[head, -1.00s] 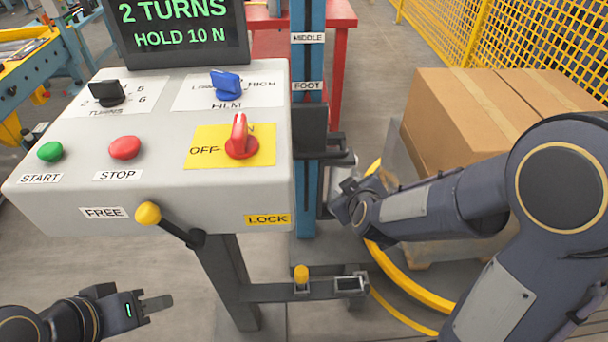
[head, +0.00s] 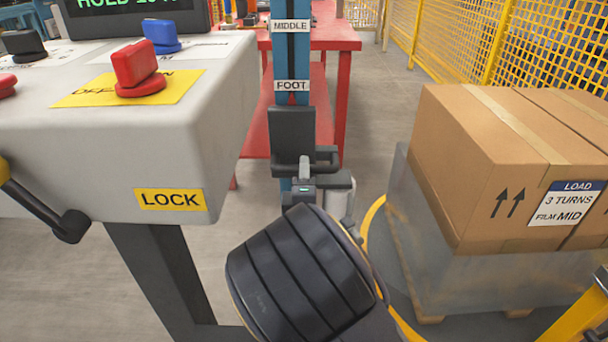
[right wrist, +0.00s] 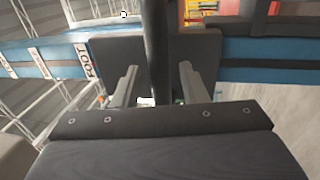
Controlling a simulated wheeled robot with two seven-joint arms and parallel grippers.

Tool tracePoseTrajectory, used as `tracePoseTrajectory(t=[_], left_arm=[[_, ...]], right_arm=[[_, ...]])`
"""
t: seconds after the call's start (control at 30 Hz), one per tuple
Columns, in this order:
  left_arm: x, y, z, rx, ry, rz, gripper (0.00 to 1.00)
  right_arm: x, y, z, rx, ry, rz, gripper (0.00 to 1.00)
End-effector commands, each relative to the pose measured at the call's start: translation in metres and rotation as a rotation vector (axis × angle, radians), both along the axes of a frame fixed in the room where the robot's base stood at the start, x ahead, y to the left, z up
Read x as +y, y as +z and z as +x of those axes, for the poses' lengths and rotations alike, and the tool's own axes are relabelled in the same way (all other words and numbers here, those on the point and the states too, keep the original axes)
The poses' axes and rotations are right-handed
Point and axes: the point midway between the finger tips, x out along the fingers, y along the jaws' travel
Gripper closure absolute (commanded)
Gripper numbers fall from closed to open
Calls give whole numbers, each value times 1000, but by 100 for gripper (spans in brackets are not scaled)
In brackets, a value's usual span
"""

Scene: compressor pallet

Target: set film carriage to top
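The film carriage (head: 292,130) is a dark block on the blue mast (head: 289,58), just below the FOOT label (head: 291,86), with a red pointer at that label. A dark handle bar (head: 305,167) sticks out at its lower front. My right gripper (head: 304,183) is at this handle, partly hidden by my own forearm. In the right wrist view, the two fingers (right wrist: 158,88) stand apart on either side of the dark bar (right wrist: 157,45), with gaps visible on both sides. The MIDDLE label (head: 290,26) is higher up; the mast's top is out of view. My left gripper is not in view.
A wrapped pallet load (head: 470,170) stands at the right, labelled 3 TURNS, FILM MID. A red table (head: 340,100) is behind the mast.

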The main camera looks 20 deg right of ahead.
Motion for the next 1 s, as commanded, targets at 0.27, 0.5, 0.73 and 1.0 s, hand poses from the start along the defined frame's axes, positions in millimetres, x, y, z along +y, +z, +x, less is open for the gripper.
tracePoseTrajectory(t=[0.27, 0.5, 0.73, 1.0], left_arm=[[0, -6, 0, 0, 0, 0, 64], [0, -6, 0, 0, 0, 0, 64], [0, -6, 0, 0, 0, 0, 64], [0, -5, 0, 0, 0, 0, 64]], right_arm=[[-5, 3, 17, 1, 0, -1, 61], [-5, 3, 16, 2, 0, 1, 67], [-5, 3, 16, 2, 0, 1, 98], [-5, 3, 16, 2, 0, 1, 100]])
